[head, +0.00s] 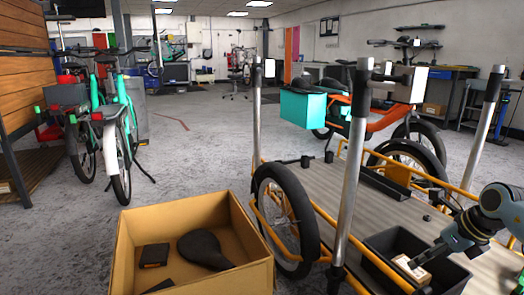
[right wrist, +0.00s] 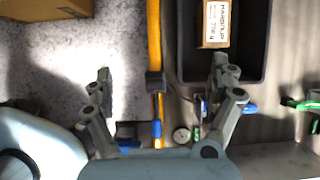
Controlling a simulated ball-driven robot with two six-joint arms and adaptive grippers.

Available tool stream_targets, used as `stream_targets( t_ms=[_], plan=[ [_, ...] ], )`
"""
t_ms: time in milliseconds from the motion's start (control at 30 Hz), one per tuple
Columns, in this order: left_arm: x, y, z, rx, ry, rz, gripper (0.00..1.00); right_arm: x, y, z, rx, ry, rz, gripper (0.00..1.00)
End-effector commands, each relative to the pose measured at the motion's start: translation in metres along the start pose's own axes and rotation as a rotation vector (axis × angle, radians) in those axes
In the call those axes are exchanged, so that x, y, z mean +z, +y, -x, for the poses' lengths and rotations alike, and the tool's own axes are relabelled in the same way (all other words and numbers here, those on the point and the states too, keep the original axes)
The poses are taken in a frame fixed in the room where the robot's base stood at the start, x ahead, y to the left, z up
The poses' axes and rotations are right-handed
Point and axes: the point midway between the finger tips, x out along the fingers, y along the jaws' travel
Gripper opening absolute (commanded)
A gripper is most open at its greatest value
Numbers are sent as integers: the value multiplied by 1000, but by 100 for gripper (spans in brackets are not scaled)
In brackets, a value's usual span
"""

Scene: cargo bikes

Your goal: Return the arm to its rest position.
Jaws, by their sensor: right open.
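My right arm comes in from the right edge of the head view, and its gripper (head: 432,256) hangs over the cargo bike's bed, by a black bin. In the right wrist view the same gripper (right wrist: 162,72) has its fingers spread wide, with nothing between them. An orange frame tube (right wrist: 154,45) passes below, between the fingers. The black bin (right wrist: 255,72) is just beyond the right fingertip and holds a small labelled box (right wrist: 215,24). My left gripper is not in view.
An orange cargo bike with a grey slatted bed (head: 345,195) and upright silver posts (head: 352,165) stands close to the arm. A cardboard box (head: 190,215) holding a black saddle (head: 205,249) stands left of it. Open floor lies behind, towards the green bikes (head: 115,125).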

Motion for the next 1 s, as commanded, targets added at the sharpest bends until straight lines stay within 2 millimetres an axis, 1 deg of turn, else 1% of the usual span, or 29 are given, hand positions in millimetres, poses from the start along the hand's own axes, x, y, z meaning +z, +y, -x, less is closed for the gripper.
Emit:
stream_targets(
  t_ms=[33,167,267,367,467,500,567,600,667,700,767,800,833,867,900,967,1000],
  plan=[
    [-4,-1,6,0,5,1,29,-6,7,1,12,11,-5,91],
    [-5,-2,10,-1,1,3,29,-26,24,-4,46,41,-24,91],
    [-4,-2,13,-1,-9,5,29,-44,44,-8,95,60,-54,91],
    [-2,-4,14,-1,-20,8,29,-63,72,-13,168,65,-112,91],
    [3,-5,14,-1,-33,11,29,-83,109,-16,261,50,-215,91],
    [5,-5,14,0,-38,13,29,-91,127,-17,306,37,-276,91],
    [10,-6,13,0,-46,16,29,-105,156,-16,378,12,-401,91],
    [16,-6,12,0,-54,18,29,-114,177,-14,428,-11,-515,91],
    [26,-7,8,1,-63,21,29,-129,205,-11,490,-49,-720,91],
    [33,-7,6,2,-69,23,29,-140,220,-8,519,-76,-883,91],
    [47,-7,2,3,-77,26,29,-160,235,-4,536,-114,-1149,91],
    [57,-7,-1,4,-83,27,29,-178,241,-2,528,-134,-1334,91],
    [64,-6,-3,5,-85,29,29,-192,245,0,513,-147,-1473,91],
    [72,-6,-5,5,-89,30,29,-209,247,1,487,-158,-1614,91],
    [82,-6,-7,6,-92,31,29,-235,249,3,440,-170,-1802,91],
    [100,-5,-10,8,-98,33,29,-280,252,7,336,-184,-2082,91],
    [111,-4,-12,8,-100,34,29,-314,256,10,247,-191,-2267,91]
  ],
)
